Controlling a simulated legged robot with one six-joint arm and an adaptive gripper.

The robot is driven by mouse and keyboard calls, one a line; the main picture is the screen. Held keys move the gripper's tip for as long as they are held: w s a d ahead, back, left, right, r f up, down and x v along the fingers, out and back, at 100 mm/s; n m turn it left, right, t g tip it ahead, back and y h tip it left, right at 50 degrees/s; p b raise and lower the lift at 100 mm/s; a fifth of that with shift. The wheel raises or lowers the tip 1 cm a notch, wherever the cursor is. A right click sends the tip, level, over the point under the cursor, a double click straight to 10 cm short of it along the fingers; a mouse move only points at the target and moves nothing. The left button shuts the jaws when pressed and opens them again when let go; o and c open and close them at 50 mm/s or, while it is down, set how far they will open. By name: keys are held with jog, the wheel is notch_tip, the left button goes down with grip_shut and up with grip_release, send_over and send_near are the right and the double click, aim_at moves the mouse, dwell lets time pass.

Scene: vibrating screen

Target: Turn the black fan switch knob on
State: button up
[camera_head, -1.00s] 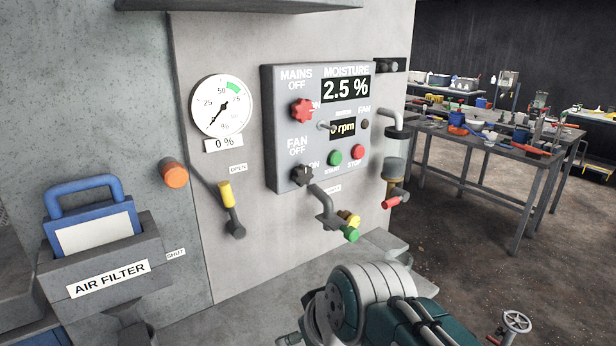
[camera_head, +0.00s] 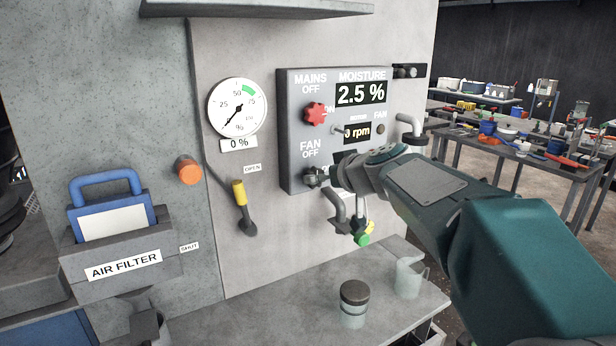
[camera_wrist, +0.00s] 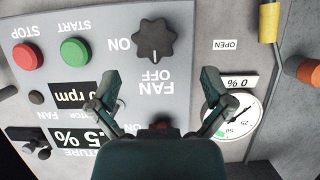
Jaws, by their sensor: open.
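The black fan knob (camera_head: 312,177) sits at the lower left of the grey control panel (camera_head: 290,130), below the FAN OFF label. In the upside-down wrist view the whole knob (camera_wrist: 155,40) shows, and its white mark points to the OFF label. My gripper (camera_wrist: 160,78) is open and empty in the wrist view. Its two fingers are spread wide, with the knob beyond them and roughly between them, seemingly apart from it. In the head view my arm reaches in from the right and covers the panel's lower right; the fingertips are hard to make out there.
A red mains knob (camera_head: 315,113) sits above the fan knob. Green START (camera_wrist: 74,52) and red STOP (camera_wrist: 27,55) buttons are beside it. Pipe valves (camera_head: 362,232) stick out below the panel. A yellow-handled lever (camera_head: 240,195) is to the left. A ledge below holds a jar (camera_head: 353,300).

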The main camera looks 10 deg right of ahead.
aim_at(315, 187)
jog(key=x, duration=0.2)
jog(key=d+x, duration=0.1)
jog(key=x, duration=0.2)
jog(key=shift+w+f, duration=0.1)
jog(key=shift+w, duration=0.05)
jog(key=shift+w+a, duration=0.1)
jog(key=shift+w, duration=0.05)
jog(key=shift+a+f, duration=0.1)
jog(key=shift+a, duration=0.3)
jog(key=shift+d, duration=0.25)
jog(key=c, duration=1.1)
